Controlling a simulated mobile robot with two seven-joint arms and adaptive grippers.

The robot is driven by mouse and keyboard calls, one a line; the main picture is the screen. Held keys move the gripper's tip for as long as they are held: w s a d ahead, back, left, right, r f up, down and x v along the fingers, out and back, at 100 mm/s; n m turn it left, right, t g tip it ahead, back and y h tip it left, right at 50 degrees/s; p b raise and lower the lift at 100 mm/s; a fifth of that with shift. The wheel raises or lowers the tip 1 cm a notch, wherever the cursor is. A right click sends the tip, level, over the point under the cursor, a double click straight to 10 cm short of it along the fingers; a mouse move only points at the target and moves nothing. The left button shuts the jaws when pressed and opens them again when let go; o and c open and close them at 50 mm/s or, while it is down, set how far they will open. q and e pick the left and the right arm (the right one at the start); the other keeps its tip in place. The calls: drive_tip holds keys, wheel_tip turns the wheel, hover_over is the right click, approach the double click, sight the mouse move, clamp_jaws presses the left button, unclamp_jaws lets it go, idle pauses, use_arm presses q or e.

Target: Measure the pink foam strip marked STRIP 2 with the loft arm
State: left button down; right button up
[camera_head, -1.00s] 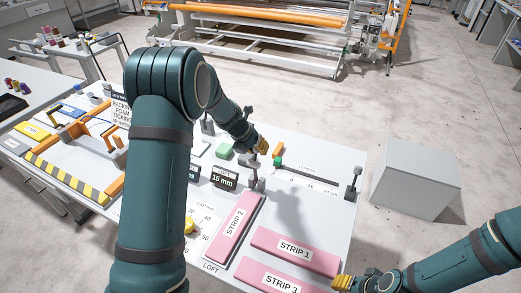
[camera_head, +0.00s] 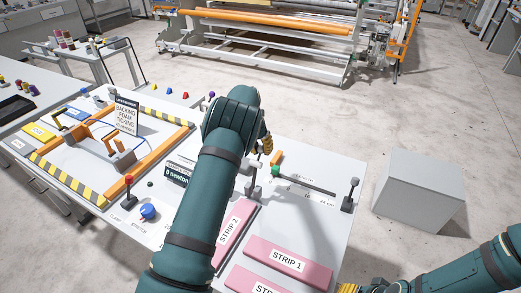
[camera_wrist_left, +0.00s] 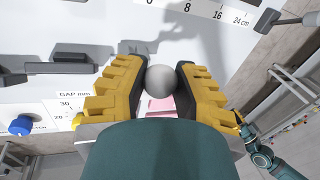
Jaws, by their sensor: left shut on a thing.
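The pink foam strip marked STRIP 2 (camera_head: 237,229) lies on the white table, its left side partly covered by my left arm. A grey upright fitting (camera_head: 254,183) stands at its far end; I take it as part of the loft arm, mostly hidden. In the left wrist view, my left gripper (camera_wrist_left: 160,84) is shut on a grey ball knob (camera_wrist_left: 160,76), with pink foam showing below it. In the head view, only a bit of that gripper (camera_head: 267,145) shows past my arm. My right gripper (camera_head: 347,288) is cut off at the bottom edge.
STRIP 1 (camera_head: 287,262) and another strip (camera_head: 262,284) lie to the right and in front. An orange frame with striped edges (camera_head: 68,178) is at left, near a blue knob (camera_head: 149,212). A length gauge (camera_head: 310,187) lies behind. A grey box (camera_head: 420,185) stands right of the table.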

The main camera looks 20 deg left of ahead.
use_arm(q)
drive_tip(key=shift+w, duration=0.25)
idle(0.5)
drive_tip(key=c, duration=0.9)
unclamp_jaws()
drive_tip(key=shift+w, duration=0.1)
drive_tip(key=shift+o, duration=1.3)
drive_tip(key=shift+w+f, duration=0.15)
drive_tip(key=shift+f, duration=0.1)
drive_tip(key=shift+r, duration=0.1)
drive_tip(key=shift+r, duration=0.2)
drive_tip(key=v, duration=1.1)
drive_tip(key=shift+w+r, duration=0.15)
drive_tip(key=shift+r, duration=0.1)
